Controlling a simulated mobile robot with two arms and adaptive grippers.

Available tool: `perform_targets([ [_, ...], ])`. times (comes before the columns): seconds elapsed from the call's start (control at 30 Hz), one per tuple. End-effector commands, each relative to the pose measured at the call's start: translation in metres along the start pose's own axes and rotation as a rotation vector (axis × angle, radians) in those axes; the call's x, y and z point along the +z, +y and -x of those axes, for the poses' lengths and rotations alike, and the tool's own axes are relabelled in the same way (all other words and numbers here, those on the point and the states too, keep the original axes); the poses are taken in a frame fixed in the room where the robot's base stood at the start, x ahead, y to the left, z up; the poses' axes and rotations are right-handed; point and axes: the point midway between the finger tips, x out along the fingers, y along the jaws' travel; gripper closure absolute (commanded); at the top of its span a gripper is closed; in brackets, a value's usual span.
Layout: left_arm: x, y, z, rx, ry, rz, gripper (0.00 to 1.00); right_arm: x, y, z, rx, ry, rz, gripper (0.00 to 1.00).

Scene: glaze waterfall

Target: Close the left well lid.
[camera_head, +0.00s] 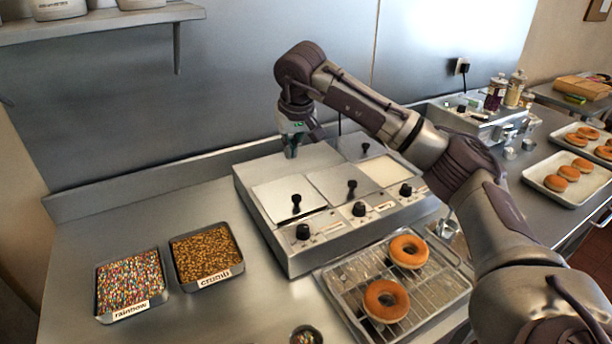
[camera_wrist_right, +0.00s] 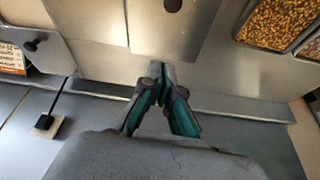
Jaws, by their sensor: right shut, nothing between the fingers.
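The glaze warmer (camera_head: 283,247) has three wells in a row. The left lid (camera_head: 281,193), a flat metal plate with a black knob, lies over the left well; a thin dark line shows along its front edge. In the right wrist view the left lid (camera_wrist_right: 165,35) runs up from my fingertips. My right gripper (camera_head: 291,150) is shut and empty behind this lid, at the warmer's rear. Its fingertips (camera_wrist_right: 160,72) are at the lid's back edge; whether they touch is hard to tell. My left gripper is out of view.
The middle lid (camera_head: 333,181) lies beside the left one. The right well (camera_head: 384,171) shows pale glaze, its lid (camera_head: 357,141) set back. A rack (camera_head: 430,290) with two donuts stands in front; rainbow (camera_head: 130,283) and crumb (camera_head: 206,255) trays stand left.

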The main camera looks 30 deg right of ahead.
Motion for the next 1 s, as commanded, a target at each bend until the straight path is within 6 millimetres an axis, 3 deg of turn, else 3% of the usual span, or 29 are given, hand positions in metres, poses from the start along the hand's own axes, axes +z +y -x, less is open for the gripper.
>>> perform_targets([
  [0.23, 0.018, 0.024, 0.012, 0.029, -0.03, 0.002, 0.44, 0.001, 0.001, -0.036, 0.002, -0.008, -0.001, 1.0],
  [0.53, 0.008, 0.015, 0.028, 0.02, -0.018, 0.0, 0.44, 0.002, 0.001, -0.1, 0.001, -0.006, -0.002, 1.0],
  [0.8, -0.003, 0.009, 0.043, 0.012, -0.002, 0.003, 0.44, 0.034, 0.001, -0.09, 0.002, -0.002, 0.001, 1.0],
  [1.0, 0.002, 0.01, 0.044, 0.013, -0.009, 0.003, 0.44, 0.04, 0.001, -0.09, 0.001, -0.001, -0.002, 1.0],
])
